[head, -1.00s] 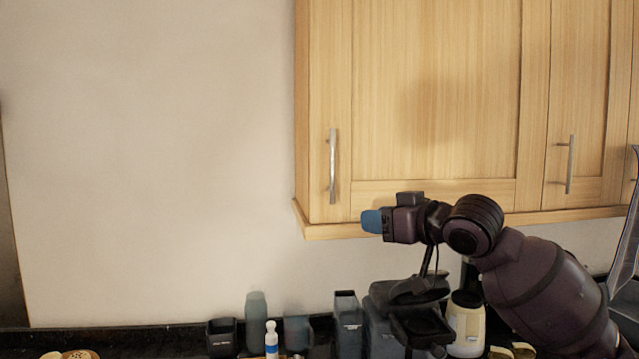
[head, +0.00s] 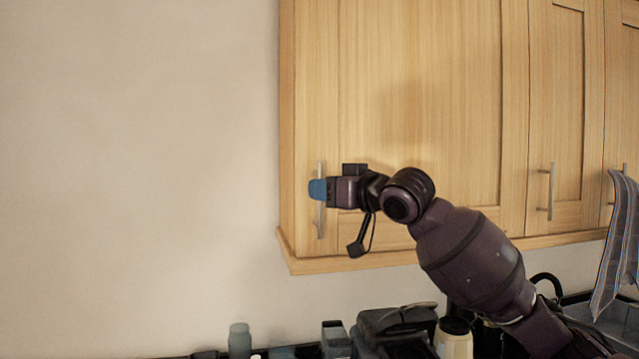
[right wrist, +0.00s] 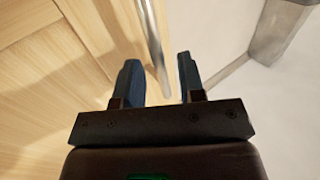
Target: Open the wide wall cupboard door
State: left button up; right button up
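The wide wall cupboard door (head: 430,110) is light wood and looks closed in the head view. Its vertical metal bar handle (head: 320,222) is near the door's left edge. My right gripper (head: 318,189) is in front of the handle and hides the middle of it. In the right wrist view my right gripper (right wrist: 160,78) is open, with its two blue fingers apart. The handle (right wrist: 152,35) runs down to the gap between the fingertips there, and no contact shows. My left gripper is not in view.
A narrower cupboard door (head: 568,110) with its own handle (head: 550,190) is to the right. A striped cloth (head: 617,240) hangs at the far right. Below are a dark appliance (head: 395,325), a cream jar (head: 453,340) and a grey-green bottle (head: 239,340). The wall at left is bare.

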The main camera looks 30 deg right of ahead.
jog(key=shift+x, duration=0.9)
grip_shut()
